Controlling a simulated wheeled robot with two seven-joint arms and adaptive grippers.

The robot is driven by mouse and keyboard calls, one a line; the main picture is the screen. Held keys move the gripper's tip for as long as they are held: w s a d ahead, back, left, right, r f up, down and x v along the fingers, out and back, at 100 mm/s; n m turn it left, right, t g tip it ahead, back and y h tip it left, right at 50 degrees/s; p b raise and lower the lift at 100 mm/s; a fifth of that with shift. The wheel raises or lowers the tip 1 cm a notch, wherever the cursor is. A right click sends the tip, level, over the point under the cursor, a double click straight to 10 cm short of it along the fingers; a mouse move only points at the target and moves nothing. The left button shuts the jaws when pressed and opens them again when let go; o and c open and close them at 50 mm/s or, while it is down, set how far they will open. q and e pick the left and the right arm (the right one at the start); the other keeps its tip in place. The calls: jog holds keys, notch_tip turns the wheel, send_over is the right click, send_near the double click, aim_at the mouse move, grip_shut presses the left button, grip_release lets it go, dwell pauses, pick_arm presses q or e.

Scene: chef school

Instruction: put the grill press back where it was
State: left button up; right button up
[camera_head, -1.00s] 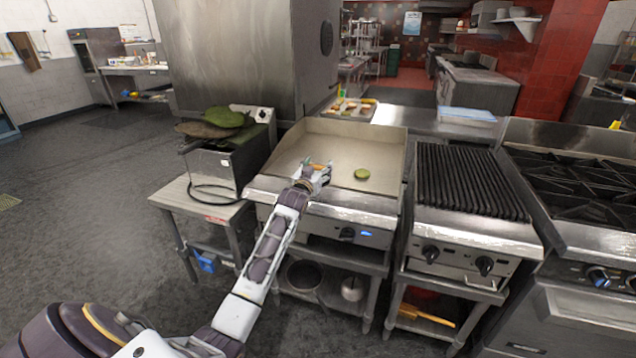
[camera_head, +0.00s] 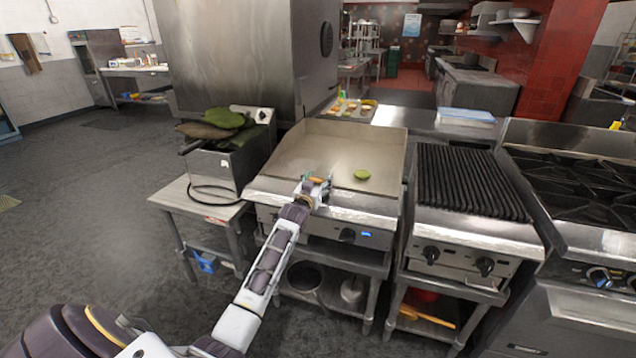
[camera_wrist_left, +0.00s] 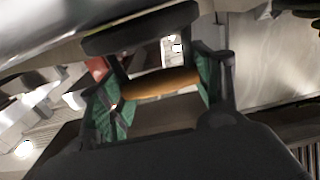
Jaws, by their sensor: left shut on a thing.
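My left gripper (camera_head: 315,186) is over the front edge of the flat griddle (camera_head: 312,152). In the left wrist view the gripper's green-padded fingers (camera_wrist_left: 158,92) are closed around the wooden handle of the grill press (camera_wrist_left: 160,83). The press's dark plate shows beyond the handle. In the head view the press is mostly hidden by the gripper, with only a bit of orange handle showing. A green round patty-like piece (camera_head: 362,174) lies on the griddle, right of the gripper and apart from it. My right gripper is not in view.
A ribbed grill (camera_head: 468,180) and a burner range (camera_head: 575,190) stand to the right. A food tray (camera_head: 352,117) is behind the griddle. Most of the griddle surface is clear.

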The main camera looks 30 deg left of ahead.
pick_arm(q)
jog(key=shift+r, duration=0.15)
jog(key=o, duration=1.6)
jog(key=shift+f, duration=0.25)
jog(key=shift+s+r, duration=0.1)
